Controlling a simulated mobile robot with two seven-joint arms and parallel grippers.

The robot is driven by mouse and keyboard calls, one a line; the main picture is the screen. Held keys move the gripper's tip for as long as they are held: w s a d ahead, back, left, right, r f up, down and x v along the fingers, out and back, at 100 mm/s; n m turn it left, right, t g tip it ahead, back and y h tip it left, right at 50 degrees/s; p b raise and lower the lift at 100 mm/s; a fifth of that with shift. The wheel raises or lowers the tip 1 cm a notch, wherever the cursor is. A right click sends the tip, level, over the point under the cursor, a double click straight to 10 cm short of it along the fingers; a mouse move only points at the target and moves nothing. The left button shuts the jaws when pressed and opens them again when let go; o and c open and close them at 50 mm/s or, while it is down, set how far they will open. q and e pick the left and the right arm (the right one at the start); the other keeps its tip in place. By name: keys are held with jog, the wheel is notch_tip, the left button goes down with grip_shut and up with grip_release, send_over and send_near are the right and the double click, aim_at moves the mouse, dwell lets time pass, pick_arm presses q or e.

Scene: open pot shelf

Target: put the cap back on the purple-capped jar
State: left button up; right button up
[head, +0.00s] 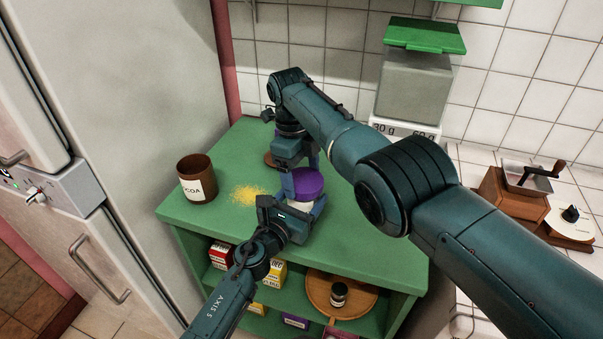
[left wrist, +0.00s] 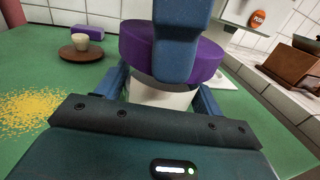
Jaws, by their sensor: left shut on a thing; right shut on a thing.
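The purple cap (head: 307,184) is over the mouth of a pale jar (head: 301,206) on the green shelf top. In the left wrist view the cap (left wrist: 203,58) looks slightly tilted over the cream jar (left wrist: 160,94); I cannot tell whether it is seated. My right gripper (head: 301,172) is shut on the cap from above, and one blue finger covers part of it in the left wrist view. My left gripper (head: 303,208) is shut on the jar, with a finger on each side of its body. The jar's lower part is hidden by my left gripper.
A brown cocoa tin (head: 196,181) stands at the left beside spilled yellow powder (head: 249,195). A lower shelf holds boxes and a round wooden tray (head: 365,303).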

pick_arm(q)
jog(key=shift+a+f, duration=0.1)
pick_arm(e)
jog(key=shift+r, duration=0.1)
jog(key=o, duration=0.9)
jog(key=shift+o, duration=0.2)
jog(key=shift+r, duration=2.2)
jog(key=shift+c, duration=0.3)
